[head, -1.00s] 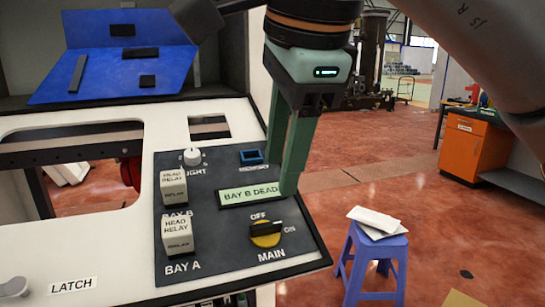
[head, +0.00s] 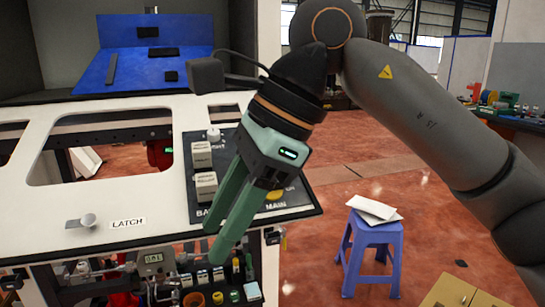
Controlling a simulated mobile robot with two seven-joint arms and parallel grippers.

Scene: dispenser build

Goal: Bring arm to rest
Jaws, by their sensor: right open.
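My right gripper (head: 228,222) hangs from my right arm, which comes in from the right. Its two green fingers point down and left and are apart, with nothing between them. It is in front of the dark control panel (head: 306,201) and hides much of it, including the display and part of the yellow MAIN switch (head: 277,195). Two white relay blocks (head: 203,187) show just left of the fingers. I cannot tell any contact with the panel. My left gripper is not in view.
The white machine top (head: 150,200) carries a latch handle (head: 82,221) and a large cutout. Small parts and wiring fill the bay below. A blue stool (head: 370,238) with white papers stands right of the machine. Open red floor (head: 310,270) lies between them.

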